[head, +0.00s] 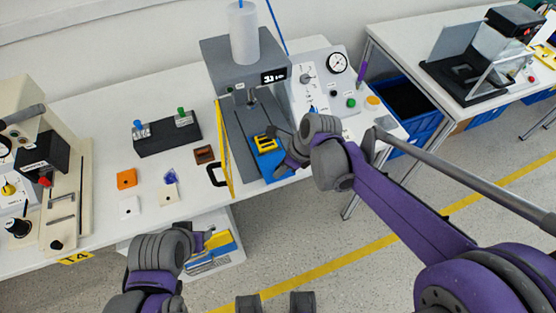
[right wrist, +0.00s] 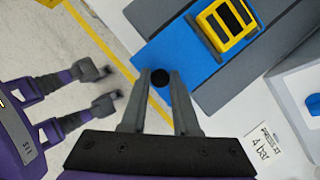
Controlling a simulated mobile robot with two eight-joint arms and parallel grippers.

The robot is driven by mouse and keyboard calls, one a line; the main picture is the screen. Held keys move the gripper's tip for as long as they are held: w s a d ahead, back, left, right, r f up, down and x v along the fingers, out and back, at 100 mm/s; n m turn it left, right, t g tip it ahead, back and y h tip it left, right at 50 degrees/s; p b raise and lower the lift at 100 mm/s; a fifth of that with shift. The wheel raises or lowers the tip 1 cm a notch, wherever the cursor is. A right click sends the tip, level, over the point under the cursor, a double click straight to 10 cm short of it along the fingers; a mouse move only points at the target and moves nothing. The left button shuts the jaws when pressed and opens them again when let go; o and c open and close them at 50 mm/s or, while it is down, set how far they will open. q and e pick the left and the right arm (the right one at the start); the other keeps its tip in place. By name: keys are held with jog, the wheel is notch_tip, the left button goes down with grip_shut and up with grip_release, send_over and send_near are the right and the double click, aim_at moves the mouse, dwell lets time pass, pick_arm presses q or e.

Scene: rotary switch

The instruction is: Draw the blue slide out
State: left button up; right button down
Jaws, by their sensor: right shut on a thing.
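The blue slide (head: 277,171) sits in the grey press (head: 246,60) and carries a yellow-framed nest (head: 265,143). In the right wrist view the slide (right wrist: 180,50) lies just beyond my fingertips, with the nest (right wrist: 229,25) on it. My right gripper (right wrist: 160,80) is shut on a round black knob (right wrist: 159,77) at the slide's front end. In the head view my right wrist partly hides this grip. My left gripper (right wrist: 112,86) shows in the right wrist view with its fingers apart and empty, away from the slide.
A yellow guard (head: 224,150) with a black handle stands left of the slide. A panel with a gauge (head: 337,62) stands right of the press. Loose coloured blocks (head: 127,179) lie on the table at left. Open floor lies in front of the table.

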jog(key=shift+s+d, duration=0.1)
jog(key=shift+s, duration=0.05)
jog(key=c, duration=0.9)
grip_release()
jog(key=shift+c, duration=0.2)
jog(key=shift+o, duration=1.4)
jog(key=shift+s, duration=0.15)
jog(key=p+v, duration=0.1)
jog(key=v, duration=0.9)
jog(key=shift+r, duration=0.4)
jog(key=shift+d, duration=0.2)
